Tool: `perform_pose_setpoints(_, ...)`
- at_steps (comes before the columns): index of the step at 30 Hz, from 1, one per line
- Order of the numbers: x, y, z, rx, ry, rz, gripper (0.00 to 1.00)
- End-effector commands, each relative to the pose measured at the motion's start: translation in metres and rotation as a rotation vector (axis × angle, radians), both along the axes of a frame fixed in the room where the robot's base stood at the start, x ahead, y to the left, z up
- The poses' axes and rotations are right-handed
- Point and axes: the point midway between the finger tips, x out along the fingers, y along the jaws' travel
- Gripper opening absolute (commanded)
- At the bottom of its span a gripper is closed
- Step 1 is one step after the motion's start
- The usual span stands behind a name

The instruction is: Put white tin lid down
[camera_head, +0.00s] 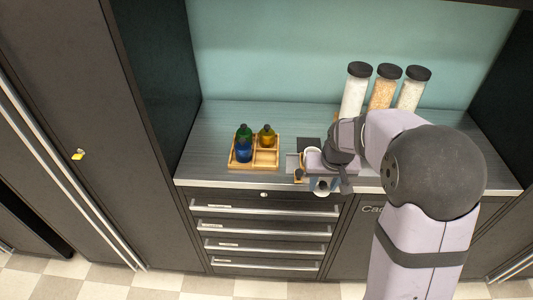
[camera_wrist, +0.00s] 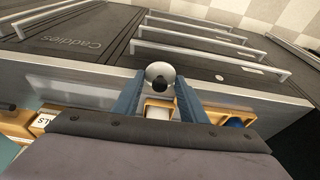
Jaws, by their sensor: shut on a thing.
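The white tin lid (camera_wrist: 160,73) is round, with a dark knob facing the wrist camera. It sits between the two blue fingertips of my gripper (camera_wrist: 160,85), which is shut on it. In the head view the lid (camera_head: 322,187) shows small and pale below my gripper (camera_head: 325,180), overlapping the counter's front edge. It appears to be held in the air. The lid's underside is hidden.
A wooden tray (camera_head: 256,166) with green, blue and amber bottles stands left of my gripper on the grey counter (camera_head: 215,125). Several tall jars with dark caps (camera_head: 385,87) stand at the back right. Drawers with long handles (camera_head: 265,208) lie below the counter edge.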

Motion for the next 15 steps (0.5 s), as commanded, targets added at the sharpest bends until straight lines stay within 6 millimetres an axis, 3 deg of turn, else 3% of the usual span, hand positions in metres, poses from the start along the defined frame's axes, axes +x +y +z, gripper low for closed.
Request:
perform_pose_setpoints(6, 0.052, 0.03, 0.018, 0.001, -0.001, 0.038, 0.18)
perform_pose_setpoints(15, 0.109, 0.079, 0.041, 0.001, 0.002, 0.09, 0.18)
